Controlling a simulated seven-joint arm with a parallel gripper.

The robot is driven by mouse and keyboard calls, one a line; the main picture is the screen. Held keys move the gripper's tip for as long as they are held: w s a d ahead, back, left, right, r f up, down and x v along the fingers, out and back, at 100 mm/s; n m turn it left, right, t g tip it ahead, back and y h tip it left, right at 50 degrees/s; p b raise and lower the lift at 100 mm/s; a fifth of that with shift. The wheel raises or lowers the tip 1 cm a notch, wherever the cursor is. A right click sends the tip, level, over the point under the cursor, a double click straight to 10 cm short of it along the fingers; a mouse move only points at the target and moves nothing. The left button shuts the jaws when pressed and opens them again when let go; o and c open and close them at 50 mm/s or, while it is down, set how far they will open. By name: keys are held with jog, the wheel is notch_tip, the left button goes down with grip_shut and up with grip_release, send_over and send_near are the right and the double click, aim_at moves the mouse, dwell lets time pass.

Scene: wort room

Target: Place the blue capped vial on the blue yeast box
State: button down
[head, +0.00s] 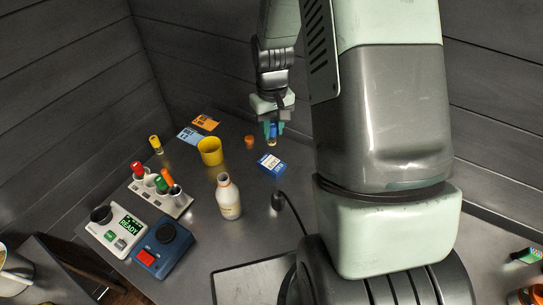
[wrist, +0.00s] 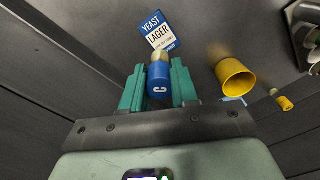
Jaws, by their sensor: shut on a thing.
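The blue capped vial (wrist: 158,82) is between the green fingers of my gripper (wrist: 158,88), with its blue cap toward the wrist camera. In the head view my gripper (head: 272,128) is shut on the vial (head: 272,139) and holds it upright above the table. The blue yeast box (head: 271,164) lies on the table just below and in front of the vial in the head view. In the wrist view the box (wrist: 158,28) shows the words YEAST LAGER, and the vial's lower end overlaps its near edge. I see no clear contact between vial and box.
A yellow cup (head: 210,151) and an orange cap-like piece (head: 249,142) stand left of the box. A white bottle (head: 228,197) stands in front. A rack (head: 160,194) of capped vials, a yellow-capped vial (head: 155,144) and two devices are further left.

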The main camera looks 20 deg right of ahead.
notch_tip(320, 180, down, 8)
jog(key=shift+f, duration=0.15)
dwell(0.3)
jog(key=c, duration=0.9)
grip_release()
jog(key=shift+f, duration=0.1)
jog(key=shift+o, duration=0.2)
